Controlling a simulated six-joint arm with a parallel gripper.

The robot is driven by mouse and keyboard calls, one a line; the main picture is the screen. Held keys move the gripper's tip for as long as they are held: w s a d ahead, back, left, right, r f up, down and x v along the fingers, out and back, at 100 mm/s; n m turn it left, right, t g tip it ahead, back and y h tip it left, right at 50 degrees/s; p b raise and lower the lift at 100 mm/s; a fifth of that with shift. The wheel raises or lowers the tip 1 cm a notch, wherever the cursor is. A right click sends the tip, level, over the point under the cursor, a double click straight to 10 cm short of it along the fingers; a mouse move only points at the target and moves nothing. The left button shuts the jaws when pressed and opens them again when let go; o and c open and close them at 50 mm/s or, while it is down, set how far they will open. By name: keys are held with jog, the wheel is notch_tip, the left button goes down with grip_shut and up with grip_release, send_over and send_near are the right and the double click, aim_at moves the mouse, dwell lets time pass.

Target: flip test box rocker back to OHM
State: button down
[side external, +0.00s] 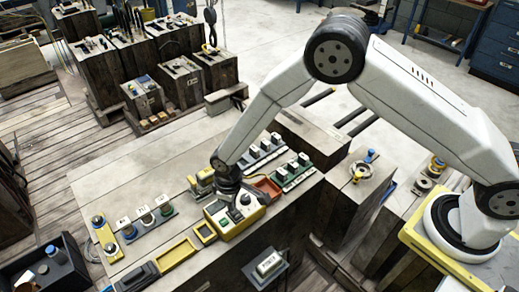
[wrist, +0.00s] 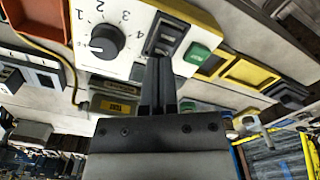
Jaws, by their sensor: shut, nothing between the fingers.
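The test box (side external: 253,213) is yellow with a pale top panel and stands near the front edge of the bench. In the wrist view, its panel (wrist: 130,62) carries a black dial (wrist: 103,41) with numbers around it, a dark rocker switch (wrist: 167,34) and a green part (wrist: 196,53). My gripper (wrist: 160,62) is shut and empty, its fingertips at the near end of the rocker. I cannot tell whether they touch it. In the side view, my gripper (side external: 231,190) is over the box and hides part of it. The rocker's lettering and tilt are unreadable.
A red tray (side external: 268,187) stands close behind the box. Yellow frames (side external: 176,254) and a dark tray (side external: 137,277) lie along the front left edge. Rows of small switch units (side external: 293,172) stand behind right. The bench's left middle (side external: 130,180) is clear.

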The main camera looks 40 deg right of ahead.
jog(key=shift+f, duration=0.5)
dwell(0.5)
jog(key=shift+r, duration=3.5)
jog(key=shift+d+r, duration=0.4)
jog(key=s+d+r+m+t, duration=0.1)
jog(key=s+d+r+m, duration=0.2)
jog(key=s+d+r, duration=0.3)
jog(key=s+d+r+m+t, duration=0.1)
jog(key=s+d+r+m, duration=0.2)
jog(key=d, duration=1.1)
jog(key=s+r, duration=0.3)
jog(key=s, duration=0.3)
jog(key=shift+d+r+t, duration=0.15)
jog(key=shift+r+t, duration=0.15)
jog(key=shift+r, duration=0.1)
